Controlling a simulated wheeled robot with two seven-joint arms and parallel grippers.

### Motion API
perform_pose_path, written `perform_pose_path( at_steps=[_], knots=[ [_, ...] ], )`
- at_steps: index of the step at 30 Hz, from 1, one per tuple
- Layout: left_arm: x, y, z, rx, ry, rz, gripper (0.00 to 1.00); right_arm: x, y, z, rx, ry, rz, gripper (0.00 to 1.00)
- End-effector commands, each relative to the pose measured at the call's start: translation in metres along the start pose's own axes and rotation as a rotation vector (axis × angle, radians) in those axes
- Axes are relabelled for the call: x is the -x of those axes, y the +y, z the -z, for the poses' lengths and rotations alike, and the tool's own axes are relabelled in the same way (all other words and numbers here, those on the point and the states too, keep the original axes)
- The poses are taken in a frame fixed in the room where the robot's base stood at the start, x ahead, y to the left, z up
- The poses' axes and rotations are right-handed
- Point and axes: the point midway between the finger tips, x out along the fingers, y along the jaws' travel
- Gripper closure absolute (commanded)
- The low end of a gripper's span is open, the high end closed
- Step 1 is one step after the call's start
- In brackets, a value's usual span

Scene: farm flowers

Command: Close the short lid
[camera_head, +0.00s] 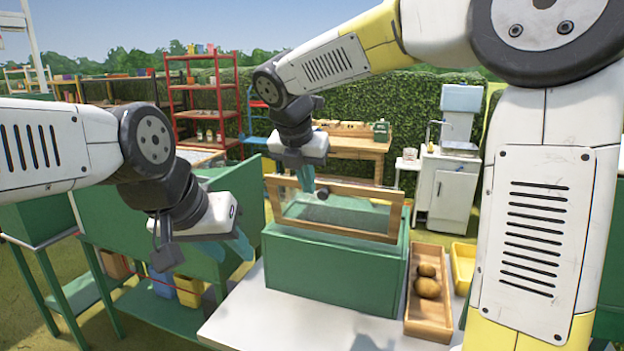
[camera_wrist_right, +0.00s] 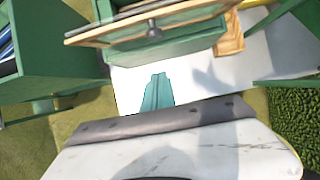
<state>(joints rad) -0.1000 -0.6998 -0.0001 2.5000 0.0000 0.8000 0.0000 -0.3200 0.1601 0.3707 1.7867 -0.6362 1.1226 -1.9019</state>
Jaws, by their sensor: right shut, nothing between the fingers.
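A green box (camera_head: 335,275) stands on the white table in the head view. Its wood-framed glass lid (camera_head: 390,215) is raised and tilted above the box top, with a dark round knob (camera_head: 322,193) on it. My right gripper (camera_head: 306,182) is shut and empty, its teal fingers close to the knob in the head view; contact cannot be told there. In the right wrist view the shut fingers (camera_wrist_right: 157,92) are apart from the lid frame (camera_wrist_right: 190,22) and its knob (camera_wrist_right: 153,31). My left gripper (camera_head: 241,246) hangs left of the box; its fingers are partly hidden.
A wooden tray (camera_head: 429,318) with brown round items stands right of the box, and a yellow bin (camera_head: 463,266) beyond it. The white table (camera_head: 265,325) is bare in front. A green planter (camera_head: 110,240) stands left. A wooden bench (camera_head: 355,147) is behind.

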Motion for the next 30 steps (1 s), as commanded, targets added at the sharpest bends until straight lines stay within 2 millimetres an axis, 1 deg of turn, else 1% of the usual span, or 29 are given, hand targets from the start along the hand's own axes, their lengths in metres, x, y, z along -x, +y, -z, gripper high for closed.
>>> perform_pose_path(
  at_steps=[1, 3, 9, 12, 15, 18, 30],
  knots=[
    [0.000, 0.000, 0.000, 0.000, 0.000, 0.000, 0.64, -0.013, -0.001, 0.001, 0.000, 0.004, 0.004, 1.00],
    [0.000, 0.000, 0.000, 0.000, 0.000, 0.000, 0.64, -0.029, -0.002, 0.001, -0.001, 0.004, 0.005, 1.00],
    [0.000, 0.000, 0.000, 0.000, 0.000, 0.000, 0.64, -0.069, -0.001, 0.001, -0.003, 0.004, 0.003, 1.00],
    [0.000, 0.000, 0.000, 0.000, 0.000, 0.000, 0.64, -0.071, -0.001, -0.019, -0.008, 0.001, 0.000, 1.00],
    [0.000, 0.000, 0.000, 0.000, 0.000, 0.000, 0.64, -0.073, -0.001, -0.029, -0.006, 0.001, 0.000, 1.00],
    [0.000, 0.000, 0.000, 0.000, 0.000, 0.000, 0.64, -0.074, -0.001, -0.036, -0.004, 0.001, -0.001, 1.00],
    [0.000, 0.000, 0.000, 0.000, 0.000, 0.000, 0.64, -0.075, -0.001, -0.039, -0.004, 0.001, 0.000, 1.00]
  ],
)
